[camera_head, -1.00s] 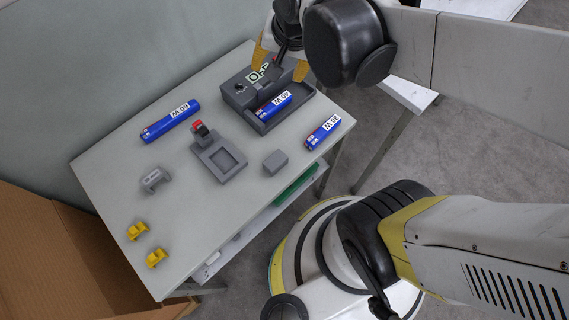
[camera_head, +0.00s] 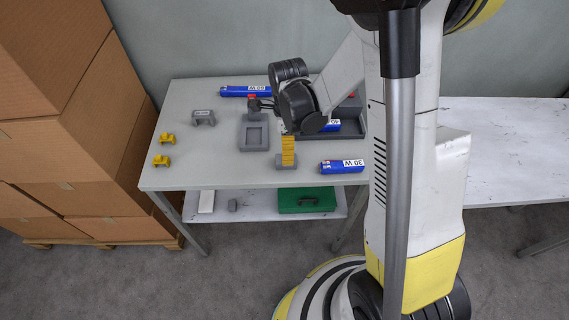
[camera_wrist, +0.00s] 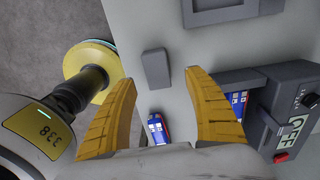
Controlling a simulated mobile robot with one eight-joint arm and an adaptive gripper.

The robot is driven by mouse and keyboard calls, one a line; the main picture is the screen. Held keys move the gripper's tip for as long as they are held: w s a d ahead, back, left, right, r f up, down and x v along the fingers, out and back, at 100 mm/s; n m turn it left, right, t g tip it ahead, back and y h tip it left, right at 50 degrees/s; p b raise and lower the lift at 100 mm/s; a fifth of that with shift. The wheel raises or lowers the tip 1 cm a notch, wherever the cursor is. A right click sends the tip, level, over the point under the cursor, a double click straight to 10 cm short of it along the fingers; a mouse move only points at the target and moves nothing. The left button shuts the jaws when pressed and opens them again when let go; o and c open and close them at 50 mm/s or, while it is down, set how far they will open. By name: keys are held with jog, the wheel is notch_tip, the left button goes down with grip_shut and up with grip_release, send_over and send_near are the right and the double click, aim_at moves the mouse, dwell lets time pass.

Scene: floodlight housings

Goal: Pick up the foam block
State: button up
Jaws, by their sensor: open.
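A small plain grey block, which I take as the foam block (camera_head: 283,165), lies on the table near its front edge. In the wrist view the block (camera_wrist: 156,68) shows whole, a rounded grey slab between and just beyond my fingertips. My gripper (camera_head: 288,150) points down over the block in the head view, its yellow fingers hiding part of it. In the wrist view my gripper (camera_wrist: 160,76) has its two yellow fingers spread wide, one on each side of the block, with nothing held. I cannot tell how high the tips are above the table.
A grey fixture (camera_head: 255,151) with a square recess stands left of the block. A blue 30 W pack (camera_head: 341,166) lies to the right. Another blue pack (camera_head: 232,91) lies behind. A grey box with an OFF label (camera_wrist: 298,125) shows in the wrist view. Yellow parts (camera_head: 161,160) lie at left.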

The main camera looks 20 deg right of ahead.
aim_at(279, 156)
jog(key=f+b, duration=0.1)
jog(key=f, duration=0.1)
jog(key=f+b, duration=0.1)
jog(key=f, duration=0.1)
jog(key=f+b, duration=0.1)
jog(key=f, duration=0.1)
jog(key=shift+s+a+f, duration=0.1)
jog(key=shift+s+a, duration=0.05)
jog(key=shift+a, duration=0.1)
jog(key=c, duration=0.9)
